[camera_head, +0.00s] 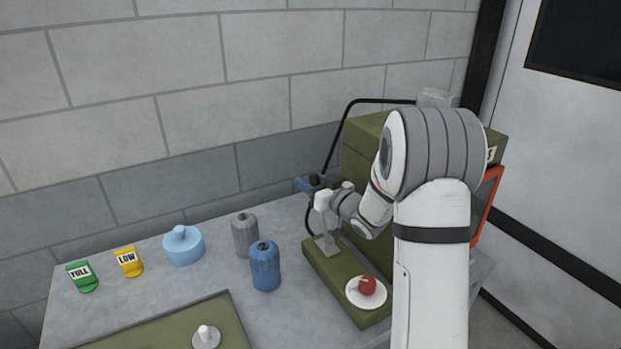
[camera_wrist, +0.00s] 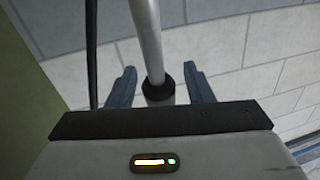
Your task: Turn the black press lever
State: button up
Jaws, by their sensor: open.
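My gripper (camera_wrist: 159,82) is open in the wrist view, its two blue-grey fingers apart. A grey metal rod (camera_wrist: 147,35) with a black collar (camera_wrist: 158,90) lies between the fingers, with gaps on both sides. A thin black bar (camera_wrist: 91,45) runs upright left of the fingers. In the head view, a bent black bar (camera_head: 345,118) rises behind the bench beside the green box and comes down toward my gripper. I cannot tell for sure which part is the black press lever. My wrist and arm hide much of the area around it.
A green base (camera_head: 340,290) holds a white dish (camera_head: 352,293) with a red ball (camera_head: 367,285). A green box (camera_head: 365,135) stands behind my arm.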

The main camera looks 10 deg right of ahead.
jog(key=shift+w+a, duration=0.15)
jog(key=shift+w, duration=0.1)
grip_shut()
dwell(0.4)
